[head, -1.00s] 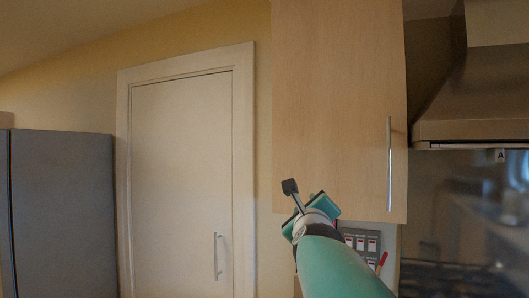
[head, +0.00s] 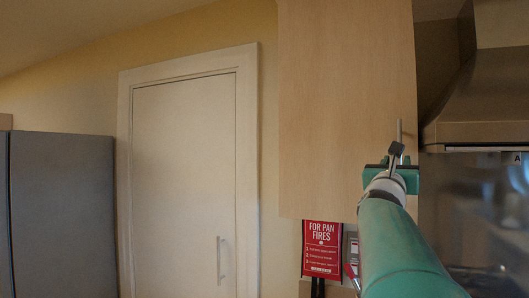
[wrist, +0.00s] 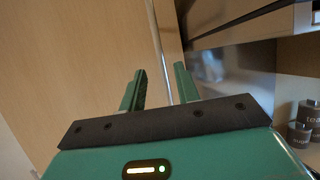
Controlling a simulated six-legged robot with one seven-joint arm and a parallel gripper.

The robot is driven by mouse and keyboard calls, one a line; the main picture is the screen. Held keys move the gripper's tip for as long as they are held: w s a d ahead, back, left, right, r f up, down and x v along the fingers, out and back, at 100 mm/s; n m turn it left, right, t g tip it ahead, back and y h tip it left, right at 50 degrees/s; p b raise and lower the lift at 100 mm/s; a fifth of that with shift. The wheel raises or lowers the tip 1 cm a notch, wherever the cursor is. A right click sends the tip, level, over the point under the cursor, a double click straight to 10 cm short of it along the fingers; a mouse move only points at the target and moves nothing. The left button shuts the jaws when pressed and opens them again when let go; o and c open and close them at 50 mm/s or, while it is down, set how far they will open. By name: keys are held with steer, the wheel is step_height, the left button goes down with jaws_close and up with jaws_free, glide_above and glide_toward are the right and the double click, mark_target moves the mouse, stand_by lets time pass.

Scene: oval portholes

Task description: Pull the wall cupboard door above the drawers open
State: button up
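The wall cupboard door (head: 340,100) is a flat pale wood panel and looks shut. Its thin vertical bar handle (head: 399,130) is near the door's right edge; my gripper hides the lower part in the head view. In the wrist view the handle (wrist: 158,40) runs down to between my two green fingers. My gripper (wrist: 161,72) is open, with a finger on each side of the handle's line. I cannot tell whether the bar is fully between the fingertips or still a little beyond them. In the head view my gripper (head: 396,150) is in front of the door's lower right.
A metal range hood (head: 480,115) stands close to the right of the cupboard. A red pan fire sign (head: 322,248) hangs below the door. A white door (head: 182,180) and a grey fridge (head: 62,215) are at the left. Dark canisters (wrist: 302,125) show at the right in the wrist view.

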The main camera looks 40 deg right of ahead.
steer(key=x, duration=0.7)
steer(key=shift+d+r, duration=0.15)
steer(key=shift+d, duration=0.25)
jaws_close()
